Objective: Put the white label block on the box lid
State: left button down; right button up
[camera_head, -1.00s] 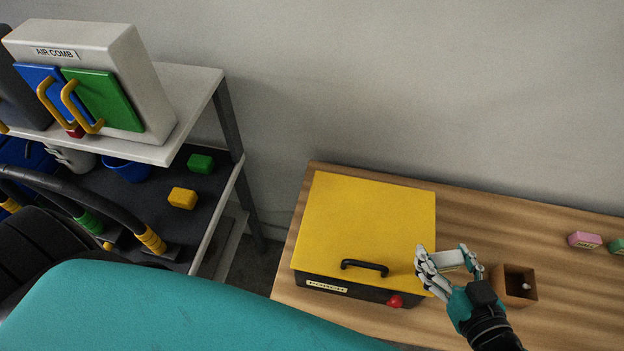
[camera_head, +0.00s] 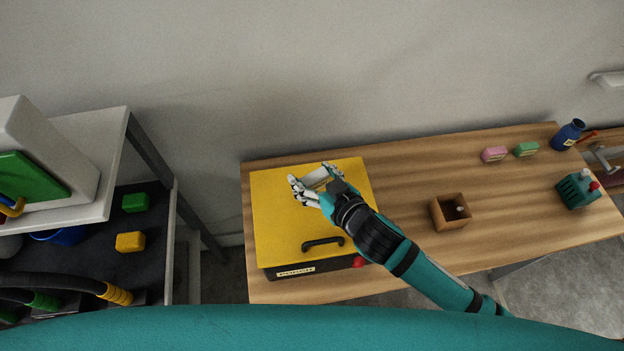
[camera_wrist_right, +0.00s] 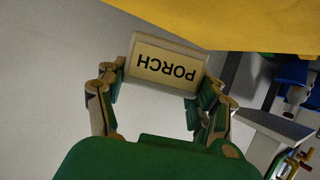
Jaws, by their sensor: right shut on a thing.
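The white label block (camera_head: 319,179) is held between the fingers of my right gripper (camera_head: 313,178). In the right wrist view the block (camera_wrist_right: 168,66) shows a cream face reading "PORCH", upside down, with a finger on each side. The hand is over the rear middle of the yellow box lid (camera_head: 283,221); I cannot tell whether the block touches the lid. The lid (camera_wrist_right: 245,22) also fills the top of the wrist view. The lid has a black handle (camera_head: 323,244) near its front edge. My left gripper is not in view.
A brown open box (camera_head: 438,216) stands right of the yellow box. A shelf (camera_head: 75,208) stands at left. The middle of the table is mostly clear.

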aim_at(313, 186)
jog(key=shift+w+a+f, duration=0.15)
notch_tip(313, 186, down, 2)
jog(key=shift+f+p, duration=0.15)
jog(key=shift+p, duration=0.15)
jog(key=shift+f, duration=0.5)
jog(key=shift+f, duration=0.1)
jog(key=o, duration=1)
